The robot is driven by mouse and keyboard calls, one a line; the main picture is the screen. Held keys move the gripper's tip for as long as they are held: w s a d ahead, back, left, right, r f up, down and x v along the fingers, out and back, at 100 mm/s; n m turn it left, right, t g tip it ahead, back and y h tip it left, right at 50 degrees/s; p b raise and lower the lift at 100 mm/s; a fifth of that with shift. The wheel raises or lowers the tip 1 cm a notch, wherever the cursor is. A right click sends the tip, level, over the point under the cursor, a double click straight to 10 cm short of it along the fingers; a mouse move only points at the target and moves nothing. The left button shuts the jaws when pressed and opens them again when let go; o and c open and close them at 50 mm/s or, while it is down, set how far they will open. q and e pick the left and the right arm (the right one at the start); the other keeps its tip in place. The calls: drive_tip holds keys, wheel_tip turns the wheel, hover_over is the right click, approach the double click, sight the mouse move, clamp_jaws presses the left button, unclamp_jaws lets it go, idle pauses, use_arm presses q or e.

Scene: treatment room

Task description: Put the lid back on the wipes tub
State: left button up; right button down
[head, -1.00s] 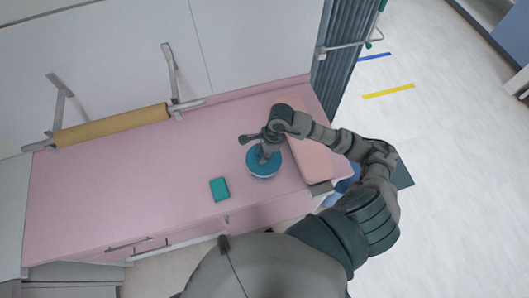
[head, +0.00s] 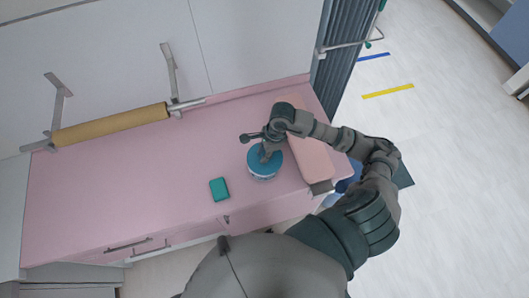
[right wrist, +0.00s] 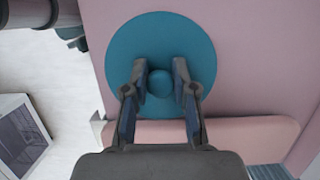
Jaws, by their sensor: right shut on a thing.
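The blue round lid (head: 258,166) is at the front right of the pink counter, and it fills the upper middle of the right wrist view (right wrist: 160,28). My right gripper (right wrist: 160,80) is shut on the small round knob at the lid's centre. In the head view this gripper (head: 267,156) comes down on the lid from above. A pale rim of the wipes tub (head: 263,178) shows just under the lid's front edge; the rest of the tub is hidden. I cannot tell whether the lid is fully seated. My left gripper is not in view.
A small teal box (head: 219,189) lies left of the lid on the pink counter (head: 120,190). A pink cushion (head: 312,160) lies close on the right. A tan roll (head: 110,125) is on the wall at the back left. The counter's left part is clear.

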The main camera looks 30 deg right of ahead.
drive_tip(key=shift+a, duration=0.1)
drive_tip(key=shift+b, duration=0.3)
idle(0.7)
drive_tip(key=shift+a+f+b, duration=0.15)
drive_tip(key=shift+b, duration=0.55)
idle(0.6)
drive_tip(key=c, duration=0.8)
unclamp_jaws()
drive_tip(key=shift+c, duration=0.2)
drive_tip(key=shift+o, duration=0.2)
drive_tip(key=o, duration=0.4)
drive_tip(key=shift+o, duration=0.2)
